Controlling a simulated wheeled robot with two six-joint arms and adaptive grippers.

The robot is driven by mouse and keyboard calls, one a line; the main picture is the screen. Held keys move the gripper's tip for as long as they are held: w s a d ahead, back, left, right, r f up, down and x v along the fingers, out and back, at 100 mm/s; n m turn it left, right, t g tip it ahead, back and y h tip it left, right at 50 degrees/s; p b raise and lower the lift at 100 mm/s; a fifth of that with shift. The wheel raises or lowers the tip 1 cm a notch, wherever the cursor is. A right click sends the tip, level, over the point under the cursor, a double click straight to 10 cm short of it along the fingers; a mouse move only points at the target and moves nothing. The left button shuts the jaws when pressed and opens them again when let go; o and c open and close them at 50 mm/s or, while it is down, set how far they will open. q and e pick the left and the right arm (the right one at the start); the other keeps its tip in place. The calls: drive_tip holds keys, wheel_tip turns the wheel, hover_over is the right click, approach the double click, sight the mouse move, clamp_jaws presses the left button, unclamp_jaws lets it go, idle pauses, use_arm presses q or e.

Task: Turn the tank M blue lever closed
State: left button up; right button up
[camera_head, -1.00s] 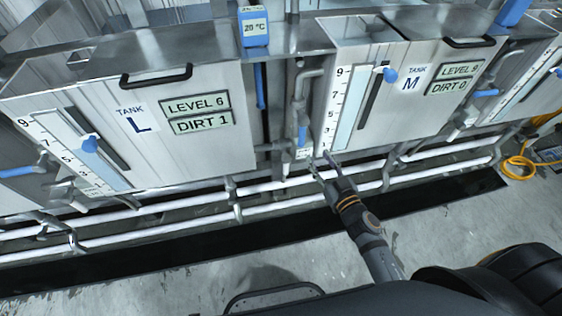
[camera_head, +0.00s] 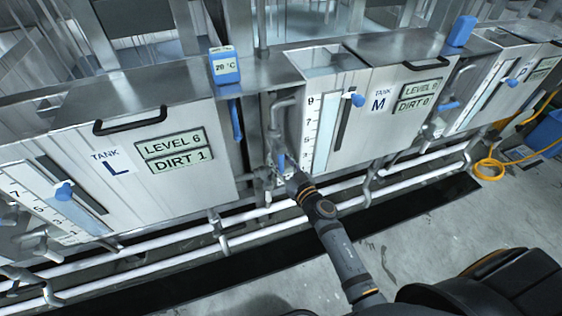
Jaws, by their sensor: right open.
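Tank M (camera_head: 385,125) is a steel tank right of centre. A small blue lever (camera_head: 281,162) hangs roughly upright on the pipework at its left side, partly hidden by my gripper. Another blue lever (camera_head: 447,106) lies nearly level at the tank's right side. My right gripper (camera_head: 284,172) is open, with its fingertips at the lower part of the left-hand lever. I cannot tell whether they touch it. My left gripper is not in view.
Tank L (camera_head: 190,120) stands to the left, with a longer blue handle (camera_head: 236,121) hanging beside it. White pipes (camera_head: 190,235) run low along the tanks. A yellow hose (camera_head: 490,168) lies on the floor at right. The grey floor (camera_head: 425,235) in front is clear.

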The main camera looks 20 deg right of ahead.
clamp_jaws()
